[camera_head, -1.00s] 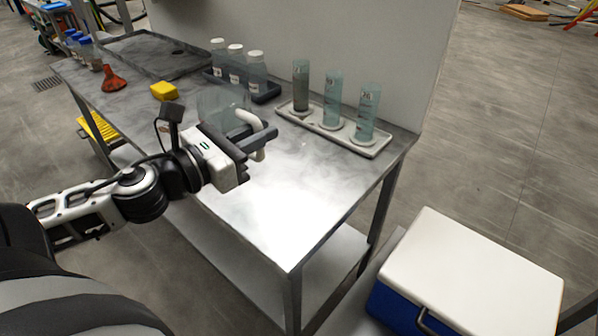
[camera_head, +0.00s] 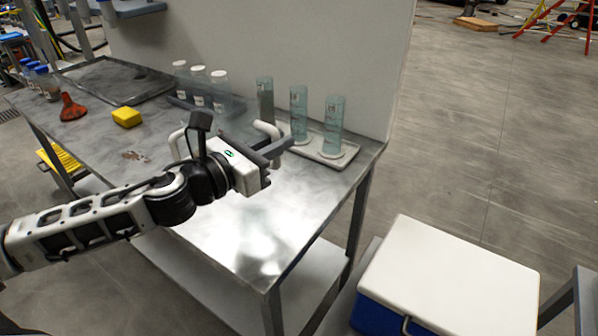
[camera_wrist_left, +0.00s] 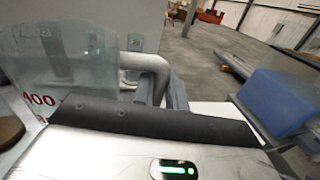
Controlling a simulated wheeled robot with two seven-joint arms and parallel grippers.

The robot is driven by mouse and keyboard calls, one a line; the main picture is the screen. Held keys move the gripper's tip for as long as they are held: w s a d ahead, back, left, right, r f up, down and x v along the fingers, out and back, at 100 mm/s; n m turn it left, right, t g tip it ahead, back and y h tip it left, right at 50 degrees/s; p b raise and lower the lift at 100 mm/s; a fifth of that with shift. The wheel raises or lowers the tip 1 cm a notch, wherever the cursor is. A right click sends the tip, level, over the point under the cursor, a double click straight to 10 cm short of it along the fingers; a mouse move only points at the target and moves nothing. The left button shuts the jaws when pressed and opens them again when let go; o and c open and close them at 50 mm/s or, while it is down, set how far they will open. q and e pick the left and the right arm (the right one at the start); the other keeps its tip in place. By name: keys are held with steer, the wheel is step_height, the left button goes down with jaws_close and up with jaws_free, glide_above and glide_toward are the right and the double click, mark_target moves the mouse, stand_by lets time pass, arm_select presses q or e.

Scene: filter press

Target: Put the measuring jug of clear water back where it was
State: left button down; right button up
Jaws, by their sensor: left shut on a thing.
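My left gripper (camera_head: 272,150) is shut on the pale handle of the clear measuring jug (camera_head: 236,126). The jug's handle (camera_head: 266,130) rises between the fingers. The see-through jug body is faint, partly behind my wrist, near the front of the bottle rack. In the left wrist view, the jug (camera_wrist_left: 60,55) fills the left side with red markings, and its handle (camera_wrist_left: 148,64) bends down to the fingers. I cannot tell whether its base touches the metal table (camera_head: 215,225). My right gripper is not in view.
Several tall cylinders (camera_head: 299,113) stand on a white tray (camera_head: 325,155) close right of the gripper. White-capped bottles (camera_head: 199,88) stand behind. A yellow block (camera_head: 126,117) and red funnel (camera_head: 72,107) lie left. A pale curved piece (camera_head: 176,143) shows beside my wrist. The table's front is clear.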

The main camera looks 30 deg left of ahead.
arm_select(q)
steer(key=w+f, duration=0.1)
steer(key=f, duration=0.1)
steer(key=w+d+f, duration=0.1)
steer(key=w+f, duration=0.1)
steer(key=f, duration=0.1)
steer(key=w+d+f+b, duration=0.1)
steer(key=f, duration=0.2)
steer(key=shift+w+d+f, duration=0.2)
steer(key=shift+w+d, duration=0.05)
steer(key=shift+f, duration=0.3)
steer(key=shift+f, duration=0.1)
steer(key=c, duration=1.4)
jaws_free()
steer(key=shift+c, duration=0.2)
